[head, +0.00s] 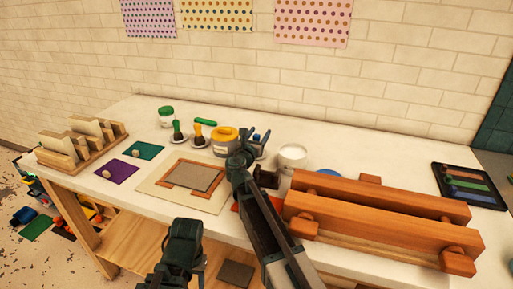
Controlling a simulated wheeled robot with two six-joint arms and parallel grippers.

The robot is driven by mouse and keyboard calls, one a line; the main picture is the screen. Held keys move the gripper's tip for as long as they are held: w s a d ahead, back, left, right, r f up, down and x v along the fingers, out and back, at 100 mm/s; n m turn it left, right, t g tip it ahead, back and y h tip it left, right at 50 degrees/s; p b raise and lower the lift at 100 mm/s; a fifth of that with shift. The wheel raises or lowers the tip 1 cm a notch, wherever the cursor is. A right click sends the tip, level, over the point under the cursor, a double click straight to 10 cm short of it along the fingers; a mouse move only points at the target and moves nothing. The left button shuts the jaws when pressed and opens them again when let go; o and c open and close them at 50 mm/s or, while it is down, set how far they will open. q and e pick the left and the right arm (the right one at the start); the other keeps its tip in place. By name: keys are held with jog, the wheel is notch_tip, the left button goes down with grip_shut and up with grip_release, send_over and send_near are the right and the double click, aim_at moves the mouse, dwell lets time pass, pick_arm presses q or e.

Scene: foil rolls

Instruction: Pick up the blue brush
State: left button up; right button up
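A small blue brush (257,138) stands among the pots in the middle of the table (345,155), partly hidden by my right gripper. My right gripper (244,152) is just in front of and beside the brush, reaching in from the bottom of the head view. Its fingers are dark and small here, so I cannot tell whether they are open or touching the brush. My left arm's dark end (184,238) is low at the table's front edge, far from the brush. Its fingers cannot be made out.
A yellow-topped pot (223,136) is left of my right gripper, with green (177,129) and orange (198,132) brushes beyond. A white pot (292,155) and a large wooden press (385,215) stand to the right. A framed board (190,178) lies in front.

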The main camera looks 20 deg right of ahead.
grip_shut()
jog(key=shift+r, duration=0.1)
jog(key=shift+r+p, duration=0.6)
jog(key=shift+p, duration=0.1)
jog(key=shift+s+a+r+p, duration=0.4)
jog(key=shift+s+r+p, duration=0.15)
jog(key=shift+r+p, duration=0.05)
jog(key=shift+s+a+r+p, duration=0.4)
jog(key=shift+s+r+p, duration=0.15)
jog(key=shift+r+p, duration=0.05)
jog(key=a+r+p+v, duration=0.1)
jog(key=v, duration=1.2)
jog(key=shift+w, duration=0.25)
